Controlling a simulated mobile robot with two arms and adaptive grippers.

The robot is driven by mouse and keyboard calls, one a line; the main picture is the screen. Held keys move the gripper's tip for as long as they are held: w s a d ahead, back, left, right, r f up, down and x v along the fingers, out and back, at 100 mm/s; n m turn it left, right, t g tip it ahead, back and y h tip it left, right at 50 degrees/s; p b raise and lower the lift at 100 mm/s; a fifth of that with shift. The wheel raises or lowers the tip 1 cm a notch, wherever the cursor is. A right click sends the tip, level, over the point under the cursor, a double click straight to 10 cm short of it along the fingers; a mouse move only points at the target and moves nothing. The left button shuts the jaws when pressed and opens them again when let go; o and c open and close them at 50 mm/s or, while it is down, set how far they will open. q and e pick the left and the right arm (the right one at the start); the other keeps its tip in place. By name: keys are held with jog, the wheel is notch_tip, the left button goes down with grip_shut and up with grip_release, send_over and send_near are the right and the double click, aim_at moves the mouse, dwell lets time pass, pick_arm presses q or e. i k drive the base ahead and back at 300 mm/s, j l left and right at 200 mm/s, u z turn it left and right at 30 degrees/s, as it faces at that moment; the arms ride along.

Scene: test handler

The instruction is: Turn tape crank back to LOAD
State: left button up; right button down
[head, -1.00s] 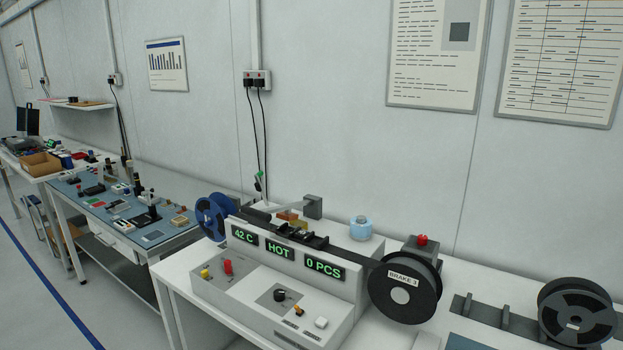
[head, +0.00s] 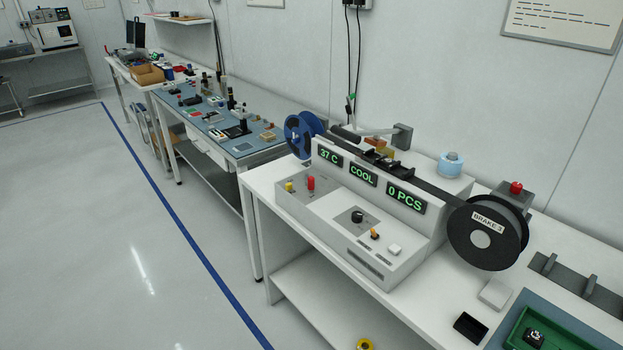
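The tape machine (head: 400,268) stands on a white bench, with green displays reading 37 C, COOL and 0 PCS. A blue reel (head: 301,135) is at its left end and a black reel marked BRAKE 3 (head: 510,225) at its right end. A black tape track (head: 420,178) runs along its top. A black rotary knob (head: 357,217) sits on the front panel. I cannot tell which part is the tape crank, and a LOAD mark is too small to read. Neither of my grippers shows.
A red and a yellow button, an orange-topped switch (head: 375,234) and a white button (head: 394,248) share the panel. A black box (head: 470,328) and green tray (head: 513,341) lie at the bench's right. Open floor (head: 110,250) lies left of the benches.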

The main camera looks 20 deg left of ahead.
aim_at(310, 181)
jog(key=i+u, duration=0.15)
jog(key=u, duration=0.25)
jog(key=i+l+u, duration=0.15)
jog(key=u, duration=0.2)
